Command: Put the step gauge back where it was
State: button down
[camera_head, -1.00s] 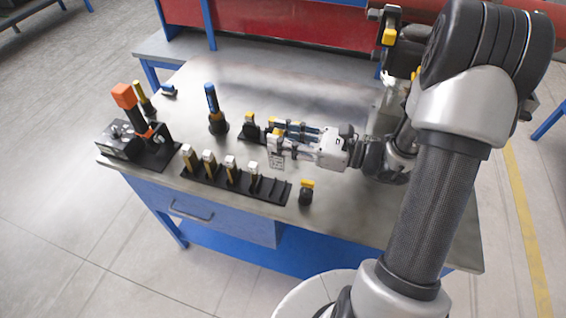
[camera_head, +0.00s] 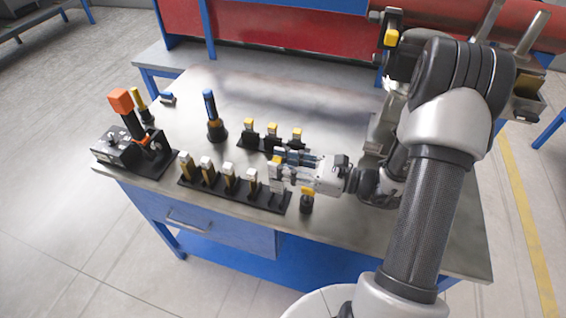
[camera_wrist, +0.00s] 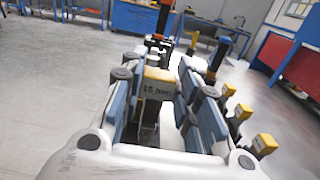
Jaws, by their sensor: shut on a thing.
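My gripper (camera_head: 283,164) is shut on a step gauge (camera_head: 273,172), a pale block with a yellow top. In the wrist view the gauge (camera_wrist: 158,84) stands between the blue finger pads, and its label seems to read 15 mm. In the head view it is upright at the right end of the long black front rack (camera_head: 222,193). I cannot tell whether its foot is in the end slot or just above it. Several pale-topped, gold-bodied gauges (camera_head: 229,176) stand in the other slots of that rack.
A short black rack behind holds three yellow-topped gauges (camera_head: 272,130), close to my gripper. A yellow-topped piece (camera_head: 306,200) stands just right of the front rack. A blue-handled tool (camera_head: 211,112) and an orange-topped device (camera_head: 121,102) stand left. The table's back middle is clear.

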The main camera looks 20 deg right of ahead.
jog(key=shift+f, duration=0.4)
jog(key=c, duration=1.2)
grip_release()
